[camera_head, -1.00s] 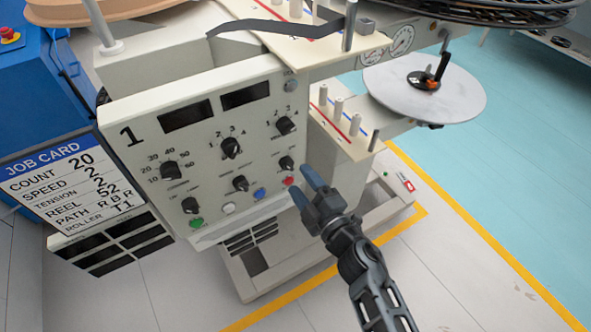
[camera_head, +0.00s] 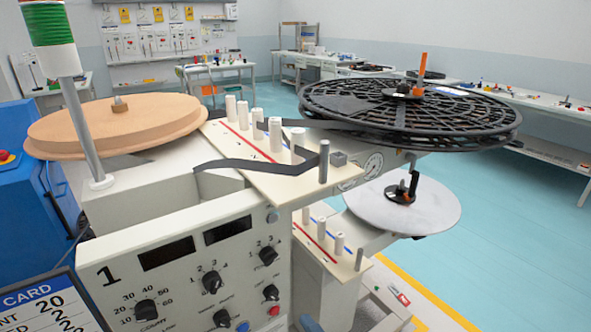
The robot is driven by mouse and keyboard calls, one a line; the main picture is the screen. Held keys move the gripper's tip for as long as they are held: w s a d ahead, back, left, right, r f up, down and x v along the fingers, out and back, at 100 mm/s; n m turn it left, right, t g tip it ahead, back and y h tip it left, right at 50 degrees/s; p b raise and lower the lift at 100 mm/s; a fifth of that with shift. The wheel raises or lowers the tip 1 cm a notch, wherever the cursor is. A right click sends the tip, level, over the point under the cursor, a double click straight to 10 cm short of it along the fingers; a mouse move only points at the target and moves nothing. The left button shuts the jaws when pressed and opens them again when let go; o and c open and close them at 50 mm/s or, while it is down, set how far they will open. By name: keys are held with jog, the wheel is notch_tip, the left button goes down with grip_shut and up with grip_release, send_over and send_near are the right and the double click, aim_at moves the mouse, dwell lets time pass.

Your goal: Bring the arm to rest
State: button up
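Only a blue-grey fingertip of my gripper (camera_head: 311,324) shows, at the bottom edge just right of the red button on the control panel (camera_head: 190,285). The rest of my gripper and my arm is below the picture, so its opening and anything between its fingers are hidden. The fingertip appears in front of the rewind station's lower part; I cannot tell how far apart they are.
The station carries a tan reel (camera_head: 115,128), a large black reel (camera_head: 410,112) and a white disc (camera_head: 390,210). A dark strip (camera_head: 260,165) runs along the roller plate (camera_head: 290,187). A job card (camera_head: 45,308) is lower left. Open teal floor (camera_head: 510,230) lies right.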

jog(key=s+d+m+t+h, duration=0.1)
jog(key=s+d+m+h, duration=0.2)
jog(key=s, duration=0.4)
jog(key=s+d+m, duration=0.3)
jog(key=s+d, duration=0.1)
jog(key=s, duration=0.3)
jog(key=s+d+r+m+h, duration=0.2)
jog(key=s+d+r+m, duration=0.2)
jog(key=s, duration=0.4)
jog(key=s+d+r+m+g+h, duration=0.1)
jog(key=s+d+r+m+h, duration=0.1)
jog(key=s+d+r+m, duration=0.2)
jog(key=s+d+r+m+h, duration=0.2)
jog(key=s+d+r+m, duration=0.2)
jog(key=s+r, duration=0.4)
jog(key=s+d, duration=0.1)
jog(key=s, duration=0.3)
jog(key=shift+r+m+h, duration=0.3)
